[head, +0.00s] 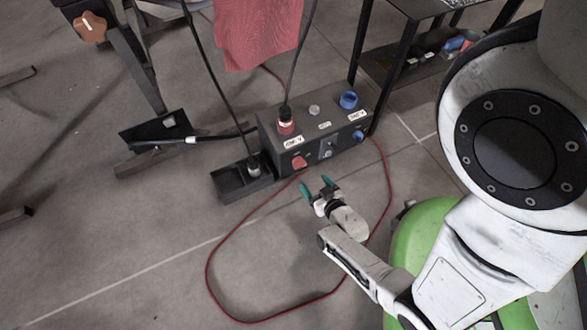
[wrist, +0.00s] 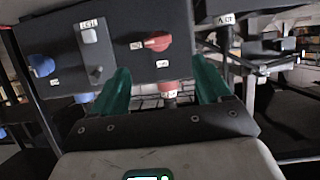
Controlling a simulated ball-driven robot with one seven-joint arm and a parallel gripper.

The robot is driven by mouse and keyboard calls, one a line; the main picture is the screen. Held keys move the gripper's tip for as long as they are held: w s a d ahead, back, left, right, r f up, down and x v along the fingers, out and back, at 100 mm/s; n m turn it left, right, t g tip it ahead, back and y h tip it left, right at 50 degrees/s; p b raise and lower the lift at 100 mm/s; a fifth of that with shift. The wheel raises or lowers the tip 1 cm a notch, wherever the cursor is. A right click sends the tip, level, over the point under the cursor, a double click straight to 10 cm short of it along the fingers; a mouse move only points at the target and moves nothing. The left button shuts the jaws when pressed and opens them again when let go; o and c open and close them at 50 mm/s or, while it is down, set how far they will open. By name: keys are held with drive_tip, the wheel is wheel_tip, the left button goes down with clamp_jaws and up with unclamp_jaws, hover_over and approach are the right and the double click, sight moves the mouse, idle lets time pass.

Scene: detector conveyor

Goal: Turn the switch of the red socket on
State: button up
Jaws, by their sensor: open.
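A dark socket box (head: 328,140) stands on the floor in the middle of the head view. The red socket (head: 286,128) is on its top, with a black cable's plug in it. The red switch (head: 299,162) is a knob on the front face, below that socket. The red switch also shows in the wrist view (wrist: 158,41), in the upper middle beyond the fingers; I cannot tell whether it is on or off. My gripper (head: 316,186) is open and empty, its teal fingers in front of the box, apart from the switch.
A blue socket (head: 349,99) and blue switch (head: 358,135) are at the box's right. A grey switch (head: 326,149) lies between the two knobs. A red cable (head: 211,262) loops over the floor. A black tray (head: 232,183) is left of the box; a black table (head: 397,50) stands behind.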

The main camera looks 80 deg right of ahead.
sight(300, 165)
drive_tip(key=b+x, duration=0.4)
drive_tip(key=x, duration=0.5)
drive_tip(key=shift+d+r+b, duration=0.15)
drive_tip(key=shift+d+b, duration=0.05)
drive_tip(key=shift+b, duration=0.15)
drive_tip(key=shift+w+d, duration=0.45)
drive_tip(key=shift+d, duration=0.1)
drive_tip(key=c, duration=1)
